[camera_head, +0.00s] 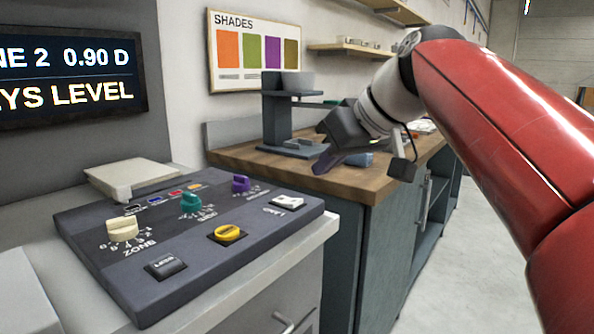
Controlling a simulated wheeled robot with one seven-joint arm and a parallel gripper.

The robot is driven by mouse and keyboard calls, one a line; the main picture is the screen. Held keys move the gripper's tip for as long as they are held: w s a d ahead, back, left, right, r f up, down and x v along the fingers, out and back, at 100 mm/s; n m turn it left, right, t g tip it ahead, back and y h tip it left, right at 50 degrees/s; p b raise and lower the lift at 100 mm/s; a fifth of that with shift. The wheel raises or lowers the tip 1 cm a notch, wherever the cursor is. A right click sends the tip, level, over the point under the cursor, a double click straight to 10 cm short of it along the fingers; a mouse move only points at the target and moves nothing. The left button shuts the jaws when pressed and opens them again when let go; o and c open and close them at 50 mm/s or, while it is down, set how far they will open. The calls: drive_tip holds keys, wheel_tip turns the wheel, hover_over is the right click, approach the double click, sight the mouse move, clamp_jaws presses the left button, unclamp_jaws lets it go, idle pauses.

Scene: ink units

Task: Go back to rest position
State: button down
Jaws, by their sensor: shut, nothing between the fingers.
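My gripper (326,161) is at the end of my red arm, right of the picture's middle. Its dark fingers point down and left, and they are shut with nothing held.
A wooden counter (270,160) on grey cabinets carries a dark stand (276,120). A SHADES chart (254,51) and a screen (68,75) reading "0.90 D" and "LEVEL" hang on the wall. A pale flat block (130,176) lies behind the panel. Clear floor (470,250) shows at right.

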drive_tip(key=s+d+f+m+h, duration=0.2)
drive_tip(key=s+f, duration=0.4)
drive_tip(key=f, duration=0.4)
drive_tip(key=s+d+f+m+h, duration=0.2)
drive_tip(key=s+d+f, duration=0.2)
drive_tip(key=f, duration=0.5)
drive_tip(key=s+d+f+m+g+h, duration=0.1)
drive_tip(key=s+d+f+m+h, duration=0.1)
drive_tip(key=s+f, duration=0.6)
wheel_tip(320, 180, down, 3)
drive_tip(key=shift+s+d+r+m, duration=0.2)
drive_tip(key=shift+s+d+m, duration=0.15)
drive_tip(key=shift+d+m, duration=0.45)
drive_tip(key=shift+d, duration=0.2)
